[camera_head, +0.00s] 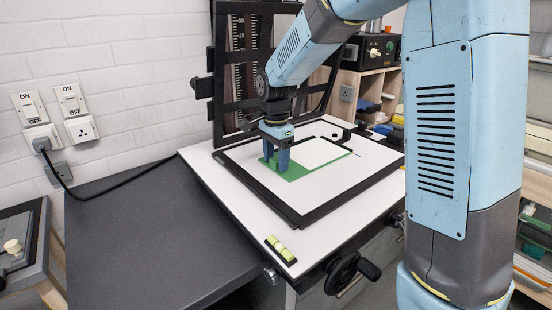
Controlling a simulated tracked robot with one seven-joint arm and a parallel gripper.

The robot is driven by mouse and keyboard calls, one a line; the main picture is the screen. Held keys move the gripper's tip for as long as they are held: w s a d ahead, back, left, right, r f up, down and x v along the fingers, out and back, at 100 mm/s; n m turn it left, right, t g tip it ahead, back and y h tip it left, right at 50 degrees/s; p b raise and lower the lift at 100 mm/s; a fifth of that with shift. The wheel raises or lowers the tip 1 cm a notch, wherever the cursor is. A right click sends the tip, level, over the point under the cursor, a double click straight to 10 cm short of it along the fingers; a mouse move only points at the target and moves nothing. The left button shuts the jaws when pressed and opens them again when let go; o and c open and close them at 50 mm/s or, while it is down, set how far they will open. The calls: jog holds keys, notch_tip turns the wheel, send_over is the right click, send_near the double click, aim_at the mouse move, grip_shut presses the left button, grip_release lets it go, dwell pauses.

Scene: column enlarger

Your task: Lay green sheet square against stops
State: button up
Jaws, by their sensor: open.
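The green sheet (298,172) lies on the white face of the black-edged board (300,217), left of the board's middle. It shows as a green patch with a narrow strip running right, beside a white area; I cannot tell whether that white area covers it. My gripper (275,162) points down over the sheet's left end with its two fingers apart. Its fingertips are at or just above the sheet, and I cannot tell whether they touch it. The fingers hide part of the green. The stops are not clearly distinguishable from the dark parts along the board's far side.
The board rests on a larger white baseboard (225,194) with a small yellow-green level (281,249) at its front. The black column frame (232,75) rises behind. A black hand crank (352,273) sticks out in front. The dark tabletop (140,240) at left is clear.

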jog(key=shift+r, duration=0.15)
jog(key=shift+r, duration=3.7)
jog(key=shift+r, duration=0.25)
notch_tip(320, 180, up, 13)
jog(key=shift+r, duration=0.2)
jog(key=s+d+n+t, duration=0.3)
jog(key=s+d+n, duration=0.2)
jog(key=s+d, duration=0.75)
jog(key=s+d+f+n+t, duration=0.1)
jog(key=s+d+f+n, duration=0.2)
jog(key=s, duration=0.3)
jog(key=s+d+f+n+t, duration=0.1)
jog(key=s+d+f+n, duration=0.2)
jog(key=s+f, duration=0.2)
jog(key=shift+s+f+t, duration=0.3)
jog(key=shift+s+f, duration=0.05)
jog(key=shift+s, duration=0.75)
